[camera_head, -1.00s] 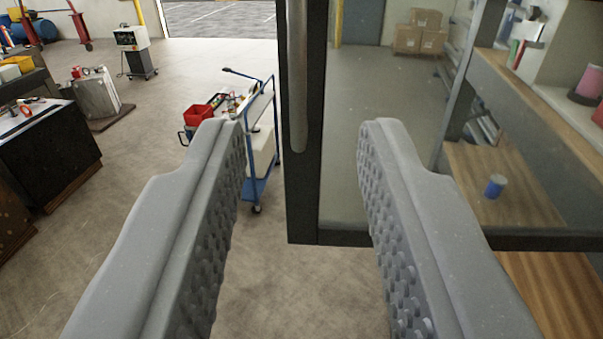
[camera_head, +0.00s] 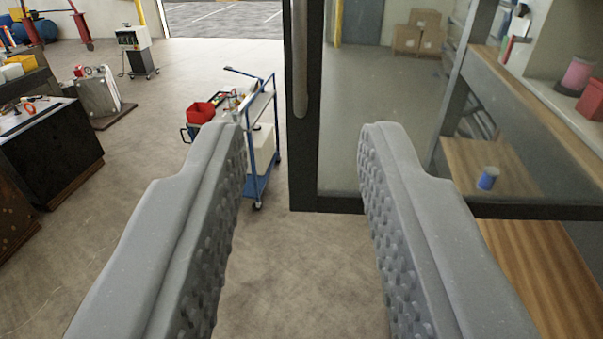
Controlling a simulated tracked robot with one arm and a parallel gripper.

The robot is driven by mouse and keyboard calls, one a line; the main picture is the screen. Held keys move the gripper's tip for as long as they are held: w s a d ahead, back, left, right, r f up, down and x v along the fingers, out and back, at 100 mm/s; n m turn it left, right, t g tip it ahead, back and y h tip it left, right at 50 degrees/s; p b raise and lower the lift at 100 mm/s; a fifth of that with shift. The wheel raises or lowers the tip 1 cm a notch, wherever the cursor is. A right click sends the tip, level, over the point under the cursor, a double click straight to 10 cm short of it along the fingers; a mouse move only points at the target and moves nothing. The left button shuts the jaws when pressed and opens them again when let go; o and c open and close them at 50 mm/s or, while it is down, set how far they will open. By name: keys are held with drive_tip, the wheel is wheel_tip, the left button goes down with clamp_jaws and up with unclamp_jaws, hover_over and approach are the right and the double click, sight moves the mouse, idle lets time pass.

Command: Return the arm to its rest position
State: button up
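My gripper (camera_head: 303,130) is open, with its two grey studded fingers wide apart and nothing between them. It hangs in the air above the concrete floor (camera_head: 300,270). Between and beyond the fingertips stands a dark-framed glass door (camera_head: 304,170) with a vertical metal handle (camera_head: 301,60). I cannot tell exactly how far the fingertips are from the door frame. The rest of my arm is out of view.
A blue trolley (camera_head: 262,187) with a red bin (camera_head: 200,112) stands left of the door. A dark workbench (camera_head: 50,150) is at the left. Wooden shelves (camera_head: 540,260) holding a blue cup (camera_head: 488,178) are at the right. The floor between is clear.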

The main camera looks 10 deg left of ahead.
drive_tip(key=w+a+f+h+b, duration=0.1)
drive_tip(key=w+a+f+b, duration=0.35)
drive_tip(key=w+a, duration=0.75)
drive_tip(key=w+a+f+h+b, duration=0.2)
drive_tip(key=w+a+b, duration=0.5)
drive_tip(key=w+a, duration=0.45)
drive_tip(key=w+a+f+m+g+b, duration=0.1)
drive_tip(key=w+a+f+b, duration=0.2)
drive_tip(key=w+f, duration=0.8)
drive_tip(key=w+a+f+m+g+h+b, duration=0.1)
drive_tip(key=w+a+f+b, duration=0.2)
drive_tip(key=w+f, duration=0.9)
drive_tip(key=shift+f+m+b, duration=0.3)
drive_tip(key=shift+f+b, duration=0.1)
drive_tip(key=shift+b, duration=0.75)
drive_tip(key=shift+s, duration=0.15)
